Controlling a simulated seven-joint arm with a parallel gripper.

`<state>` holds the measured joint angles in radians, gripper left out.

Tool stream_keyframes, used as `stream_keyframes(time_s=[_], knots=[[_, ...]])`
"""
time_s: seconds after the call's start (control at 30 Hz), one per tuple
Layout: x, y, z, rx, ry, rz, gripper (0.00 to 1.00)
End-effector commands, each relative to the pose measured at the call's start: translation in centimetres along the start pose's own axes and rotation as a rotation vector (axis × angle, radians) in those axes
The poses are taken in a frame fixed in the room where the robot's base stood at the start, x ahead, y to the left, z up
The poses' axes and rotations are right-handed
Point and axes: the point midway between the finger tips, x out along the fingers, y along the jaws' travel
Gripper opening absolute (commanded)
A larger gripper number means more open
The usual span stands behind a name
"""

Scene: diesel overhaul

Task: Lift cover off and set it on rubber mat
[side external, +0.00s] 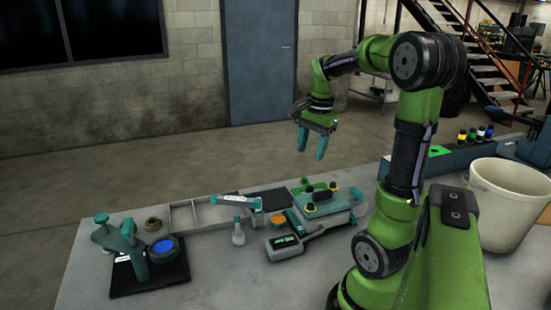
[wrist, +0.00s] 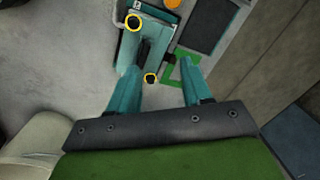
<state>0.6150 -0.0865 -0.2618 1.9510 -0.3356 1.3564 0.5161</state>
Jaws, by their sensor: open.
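The cover (side external: 328,206) appears to be the teal top of a box-like unit, with a dark handle and yellow-ringed knobs. In the wrist view the cover (wrist: 152,45) lies beyond my fingers, partly hidden by the left one. My gripper (side external: 312,143) is open and empty, pointing down well above the unit. It also shows in the wrist view (wrist: 160,72), its fingers apart. A flat black mat (side external: 270,199) lies behind and left of the unit; it shows in the wrist view (wrist: 205,24). Whether it is rubber I cannot tell.
Another black mat (side external: 175,281) at the left holds a teal fixture (side external: 128,240) and a blue-topped round part (side external: 163,249). A meter (side external: 284,246), a small bottle (side external: 238,234) and a grey tray frame (side external: 190,217) lie between. A white bucket (side external: 507,205) stands right of my arm.

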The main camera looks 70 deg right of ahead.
Motion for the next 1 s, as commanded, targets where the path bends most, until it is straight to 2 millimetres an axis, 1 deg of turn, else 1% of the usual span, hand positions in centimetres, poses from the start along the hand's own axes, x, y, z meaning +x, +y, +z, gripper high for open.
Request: stream_keyframes(time_s=[0.03,0.1,0.17,0.23,0.37,0.47,0.7,0.8,0.9,1.0], knots=[[-0.1,0.8,-2.6,0.167,0.007,0.055,0.49],[-0.8,1.6,-4.4,0.345,0.018,0.105,0.49],[-1.4,1.8,-4.8,0.441,0.025,0.124,0.49],[-2.0,1.9,-4.6,0.513,0.024,0.135,0.49],[-1.3,2.2,-4.2,0.568,0.016,0.149,0.49],[0.4,2.5,-4.1,0.568,0.015,0.150,0.49],[5.6,3.2,-4.0,0.565,0.014,0.150,0.49],[7.5,3.4,-3.9,0.564,0.014,0.149,0.49],[8.8,3.6,-3.9,0.564,0.015,0.147,0.49],[9.5,3.7,-3.9,0.565,0.015,0.145,0.49]])
